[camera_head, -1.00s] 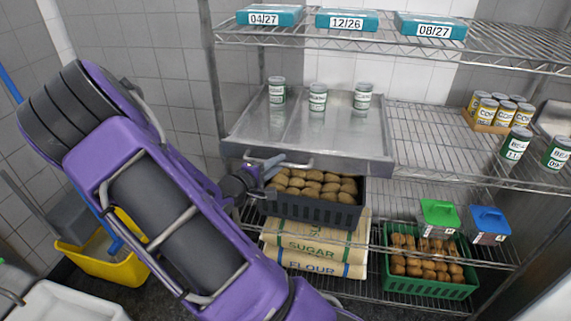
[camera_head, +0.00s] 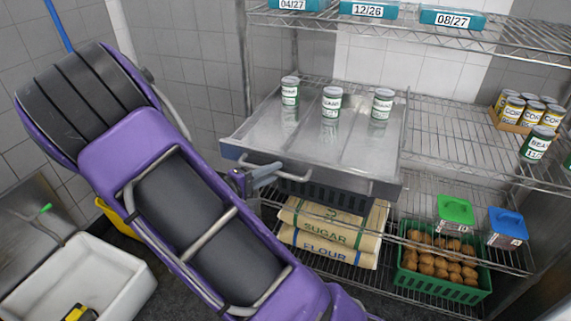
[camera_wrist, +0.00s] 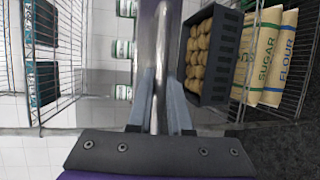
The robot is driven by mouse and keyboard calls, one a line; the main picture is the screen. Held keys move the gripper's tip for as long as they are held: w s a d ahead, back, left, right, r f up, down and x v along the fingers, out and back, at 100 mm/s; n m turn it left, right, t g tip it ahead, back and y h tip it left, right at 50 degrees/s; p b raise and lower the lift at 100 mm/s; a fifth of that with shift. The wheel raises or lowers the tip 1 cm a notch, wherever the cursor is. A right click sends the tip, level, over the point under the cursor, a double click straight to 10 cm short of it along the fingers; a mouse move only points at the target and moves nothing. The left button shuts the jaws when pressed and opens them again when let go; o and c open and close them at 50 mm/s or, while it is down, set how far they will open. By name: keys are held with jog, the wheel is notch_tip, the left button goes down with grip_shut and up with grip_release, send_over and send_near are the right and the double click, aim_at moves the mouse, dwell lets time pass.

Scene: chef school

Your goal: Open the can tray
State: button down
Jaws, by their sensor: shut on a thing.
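The can tray (camera_head: 265,135) is a grey metal drawer on the middle shelf level. It sticks out past the shelf front, with three green-and-white cans (camera_head: 331,103) standing upright on it. Its bar handle (camera_head: 292,176) is on the front face. My gripper (camera_head: 258,176) is at the left part of this handle. In the wrist view my gripper (camera_wrist: 161,112) has its two fingers closed around the handle bar (camera_wrist: 163,60).
A dark crate (camera_head: 325,194) is below the tray, mostly hidden by it; potatoes show in the wrist view (camera_wrist: 198,55). Sugar and flour sacks (camera_head: 330,235) and a green crate (camera_head: 448,284) lie lower. A white bin (camera_head: 125,262) stands at lower left.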

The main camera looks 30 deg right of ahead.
jog(key=s+a, duration=0.9)
jog(key=a, duration=0.2)
jog(key=shift+s, duration=0.15)
jog(key=c, duration=1.1)
grip_release()
jog(key=v, duration=1.7)
jog(key=shift+a+r, duration=0.1)
jog(key=shift+a, duration=0.1)
